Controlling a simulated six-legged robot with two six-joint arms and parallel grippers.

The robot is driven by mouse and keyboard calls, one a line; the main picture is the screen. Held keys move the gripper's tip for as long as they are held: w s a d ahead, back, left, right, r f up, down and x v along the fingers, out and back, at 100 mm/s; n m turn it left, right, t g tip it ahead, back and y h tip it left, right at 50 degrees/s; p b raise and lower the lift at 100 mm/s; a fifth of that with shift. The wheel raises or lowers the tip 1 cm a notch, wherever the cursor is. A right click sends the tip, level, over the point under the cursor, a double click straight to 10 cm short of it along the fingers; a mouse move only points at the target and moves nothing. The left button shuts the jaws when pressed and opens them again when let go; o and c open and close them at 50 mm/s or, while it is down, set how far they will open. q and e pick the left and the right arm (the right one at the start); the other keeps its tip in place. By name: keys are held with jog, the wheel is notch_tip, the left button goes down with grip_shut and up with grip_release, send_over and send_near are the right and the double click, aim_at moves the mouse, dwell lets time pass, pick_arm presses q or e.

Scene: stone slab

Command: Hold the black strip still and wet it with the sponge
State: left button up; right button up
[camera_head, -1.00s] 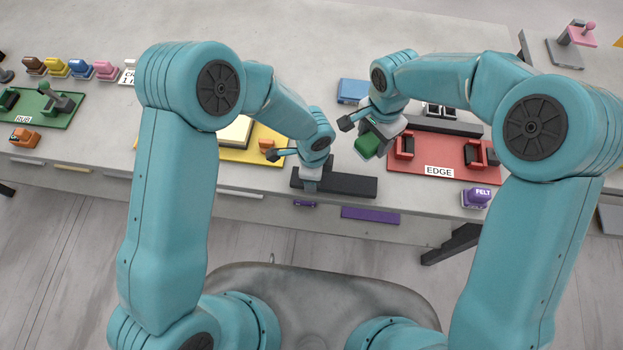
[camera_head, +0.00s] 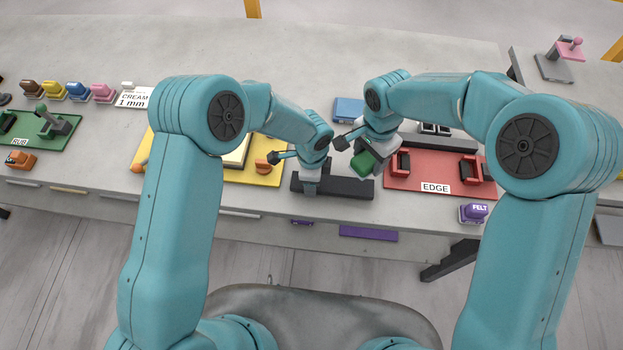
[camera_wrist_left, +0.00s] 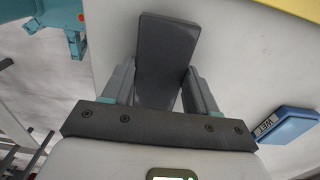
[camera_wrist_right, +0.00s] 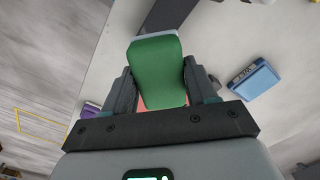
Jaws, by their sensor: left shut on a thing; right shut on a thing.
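The black strip (camera_head: 345,187) lies flat on the grey stone slab near its front edge. My left gripper (camera_head: 310,184) is shut on it near its left end; the left wrist view shows the strip (camera_wrist_left: 165,60) between both fingers. My right gripper (camera_head: 370,155) is shut on the green sponge (camera_head: 363,164), which is tilted and stands just over the strip's right end. The sponge (camera_wrist_right: 155,70) also fills the jaws in the right wrist view, with the dark strip (camera_wrist_right: 172,10) beyond it. Whether sponge and strip touch, I cannot tell.
A blue block (camera_head: 348,108) stands behind the sponge; its label reads WET in the left wrist view (camera_wrist_left: 288,125). A red EDGE tray (camera_head: 440,178) is right of the strip, a yellow tray (camera_head: 262,178) left. A purple FELT block (camera_head: 473,213) sits by the front edge.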

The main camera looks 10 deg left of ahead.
pick_arm(q)
jog(key=shift+f, duration=0.25)
dwell(0.4)
jog(key=o, duration=1.7)
jog(key=shift+c, duration=0.3)
jog(key=c, duration=1.8)
jog(key=shift+o, duration=0.2)
